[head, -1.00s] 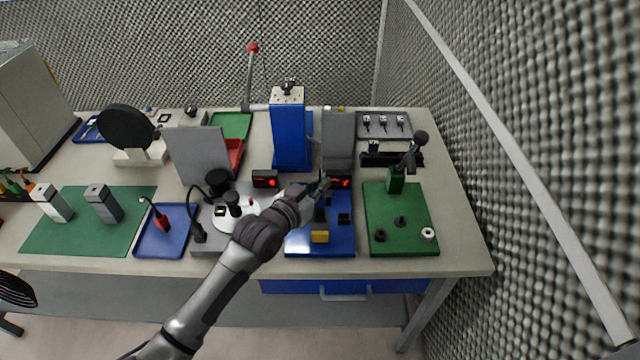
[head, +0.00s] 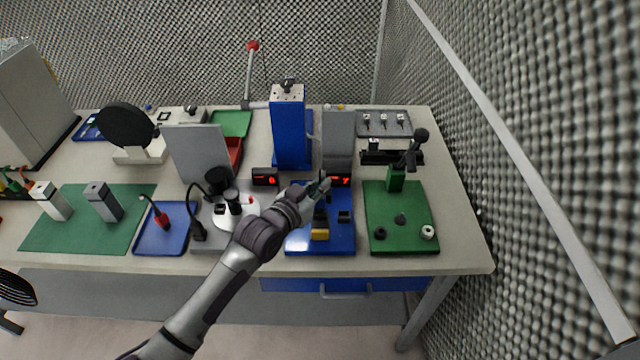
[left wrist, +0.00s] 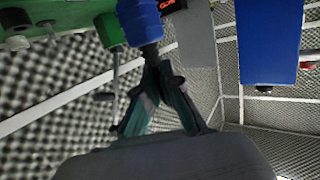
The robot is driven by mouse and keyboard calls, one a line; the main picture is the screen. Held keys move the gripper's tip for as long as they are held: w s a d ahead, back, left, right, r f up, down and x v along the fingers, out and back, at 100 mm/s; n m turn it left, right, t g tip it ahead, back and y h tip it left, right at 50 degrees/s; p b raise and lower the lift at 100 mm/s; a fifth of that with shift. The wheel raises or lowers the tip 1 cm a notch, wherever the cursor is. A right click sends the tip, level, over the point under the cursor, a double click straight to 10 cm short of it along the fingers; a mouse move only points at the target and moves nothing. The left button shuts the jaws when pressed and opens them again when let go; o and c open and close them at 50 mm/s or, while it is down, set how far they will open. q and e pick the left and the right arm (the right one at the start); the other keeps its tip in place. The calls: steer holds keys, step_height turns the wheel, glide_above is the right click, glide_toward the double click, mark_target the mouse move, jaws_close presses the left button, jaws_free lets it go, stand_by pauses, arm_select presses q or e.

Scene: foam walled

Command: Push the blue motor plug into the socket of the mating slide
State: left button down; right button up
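A blue plate (head: 342,243) with black blocks (head: 344,217) and a yellow block (head: 320,235) on it lies at the front of the bench, and may be the mating slide. My left gripper (head: 322,186) is over its far end. The socket cannot be made out. My right gripper is not in view.
A blue press (head: 290,130) and a grey upright panel (head: 338,138) stand behind. Red-digit displays (head: 265,177) stand close by. A green board (head: 400,205) with a black-topped post is to the right, and a grey base (head: 205,240) with a white disc to the left.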

arm_select(q)
steer(key=shift+f+b, duration=0.5)
steer(key=shift+f, duration=0.4)
steer(key=c, duration=1.2)
jaws_free()
steer(key=shift+c, duration=0.2)
steer(key=v, duration=1.2)
